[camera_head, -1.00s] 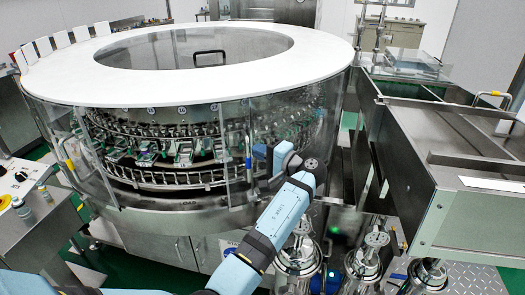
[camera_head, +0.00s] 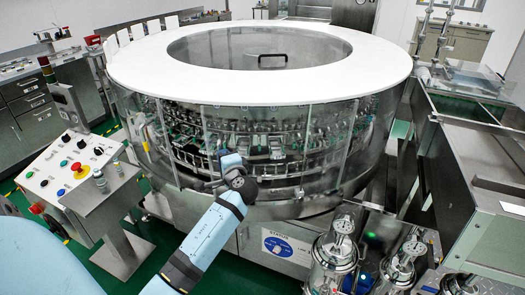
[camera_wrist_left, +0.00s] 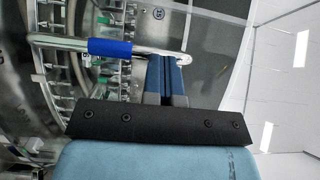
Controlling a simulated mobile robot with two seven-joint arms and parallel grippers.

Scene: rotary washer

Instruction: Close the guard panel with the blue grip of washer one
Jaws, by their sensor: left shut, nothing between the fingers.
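Washer one's blue grip (camera_wrist_left: 110,46) shows in the left wrist view, a blue sleeve on a silver handle bar fixed to the clear guard panel. My left gripper (camera_wrist_left: 166,65) is shut and empty, its fingers at the right end of that handle, beside the blue sleeve. I cannot tell whether they touch the bar. In the head view my left arm reaches to the front of the washer's clear curved wall (camera_head: 320,140), and its wrist hides the fingertips and the blue grip. How far the panel stands open is unclear. My right gripper is not in view.
The washer's white ring top (camera_head: 130,77) overhangs the clear wall. A control console (camera_head: 70,170) with coloured buttons stands at the left. Steel cylinders (camera_head: 335,255) stand at the front right, and a steel conveyor (camera_head: 475,180) runs along the right side. Green floor shows between console and washer.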

